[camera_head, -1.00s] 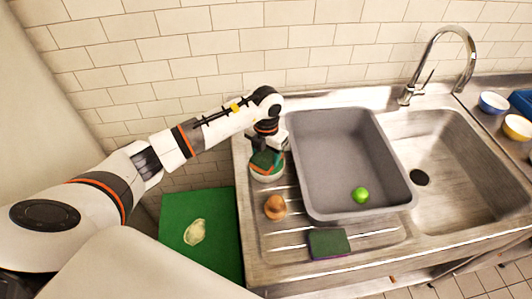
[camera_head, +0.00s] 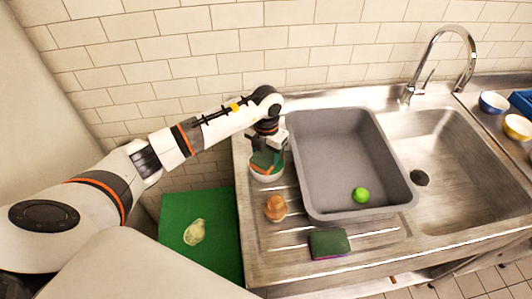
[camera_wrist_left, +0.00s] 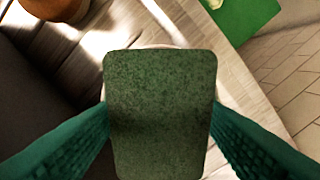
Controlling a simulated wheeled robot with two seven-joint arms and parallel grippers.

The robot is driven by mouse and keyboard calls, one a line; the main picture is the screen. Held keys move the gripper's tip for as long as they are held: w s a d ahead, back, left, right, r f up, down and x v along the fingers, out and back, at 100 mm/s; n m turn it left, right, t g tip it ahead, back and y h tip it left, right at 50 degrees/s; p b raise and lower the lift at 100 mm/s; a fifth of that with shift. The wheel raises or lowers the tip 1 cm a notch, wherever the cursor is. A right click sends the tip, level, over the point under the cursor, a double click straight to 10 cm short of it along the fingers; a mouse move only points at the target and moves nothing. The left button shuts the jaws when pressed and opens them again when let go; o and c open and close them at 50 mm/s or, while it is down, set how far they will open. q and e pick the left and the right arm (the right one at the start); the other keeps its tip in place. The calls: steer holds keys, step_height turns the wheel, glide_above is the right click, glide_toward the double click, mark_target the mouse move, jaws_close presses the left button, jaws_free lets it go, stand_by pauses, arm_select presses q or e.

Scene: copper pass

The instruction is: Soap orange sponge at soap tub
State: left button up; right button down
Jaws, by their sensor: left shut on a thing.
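My left gripper (camera_head: 266,150) is shut on the orange sponge (camera_head: 265,163), which has a green scouring top and orange sides. It is at the white soap tub (camera_head: 268,177) on the drainboard's left part. The sponge is at the tub's mouth, overlapping its opening; how deep it sits I cannot tell. In the left wrist view the sponge's green face (camera_wrist_left: 160,110) fills the space between the two teal fingers and hides nearly all of the tub. My right gripper is not in view.
A brown-topped object (camera_head: 275,207) and a green-purple sponge (camera_head: 329,243) lie on the drainboard. A grey basin (camera_head: 345,150) holds a green ball (camera_head: 361,195). A green board (camera_head: 200,262) is at left; the sink (camera_head: 450,175) and faucet (camera_head: 440,50) are at right.

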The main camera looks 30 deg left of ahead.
mark_target(266, 155)
arm_select(q)
steer(key=shift+s, duration=0.1)
steer(key=shift+r+p, duration=0.6)
steer(key=shift+r, duration=0.15)
steer(key=shift+r+p, duration=1.7)
steer(key=shift+r, duration=1.05)
